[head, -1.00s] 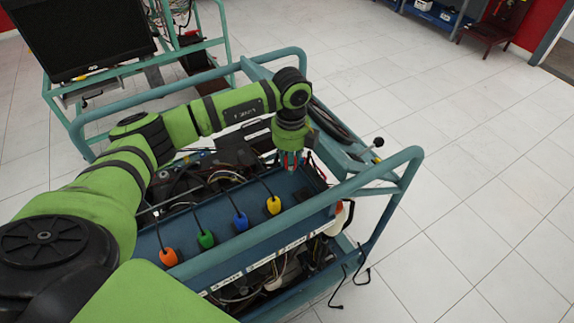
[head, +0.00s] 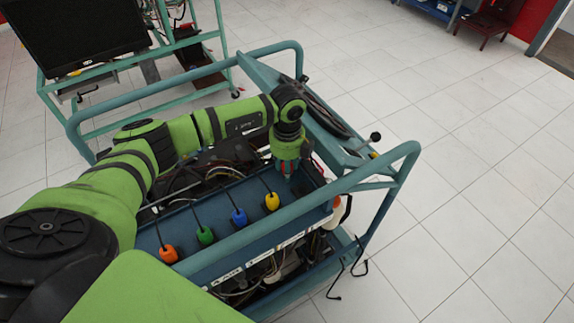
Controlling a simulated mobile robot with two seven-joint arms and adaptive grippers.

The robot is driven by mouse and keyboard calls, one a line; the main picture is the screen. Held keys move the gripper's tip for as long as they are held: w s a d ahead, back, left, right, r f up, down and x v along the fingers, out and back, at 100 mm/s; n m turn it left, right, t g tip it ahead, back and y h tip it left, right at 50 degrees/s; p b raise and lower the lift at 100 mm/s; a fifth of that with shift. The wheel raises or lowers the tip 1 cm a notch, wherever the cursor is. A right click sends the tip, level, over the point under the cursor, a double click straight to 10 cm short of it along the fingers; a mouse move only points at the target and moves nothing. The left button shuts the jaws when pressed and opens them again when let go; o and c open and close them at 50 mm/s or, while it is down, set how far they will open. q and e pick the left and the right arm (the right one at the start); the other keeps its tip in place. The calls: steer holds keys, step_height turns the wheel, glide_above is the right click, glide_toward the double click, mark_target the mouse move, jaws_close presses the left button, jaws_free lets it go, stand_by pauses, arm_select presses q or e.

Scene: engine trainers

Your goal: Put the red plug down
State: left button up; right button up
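My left gripper (head: 287,170) points down at the right end of the blue tray (head: 218,213) on the engine trainer. It is small in view, and its fingers look closed around a red plug (head: 280,165). Only bits of red show between the fingers; the rest of the plug is hidden. I cannot tell whether the plug touches the tray. My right gripper is out of view.
Orange (head: 169,254), green (head: 205,235), blue (head: 239,216) and yellow (head: 272,201) plugs with black cables lie in a row in the tray. The teal frame rail (head: 300,213) runs along the front. A black-knobbed lever (head: 375,137) stands at the right.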

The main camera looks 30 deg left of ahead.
arm_select(q)
steer(key=shift+r, duration=0.5)
step_height(320, 180, up, 10)
steer(key=b, duration=0.4)
steer(key=shift+r, duration=0.75)
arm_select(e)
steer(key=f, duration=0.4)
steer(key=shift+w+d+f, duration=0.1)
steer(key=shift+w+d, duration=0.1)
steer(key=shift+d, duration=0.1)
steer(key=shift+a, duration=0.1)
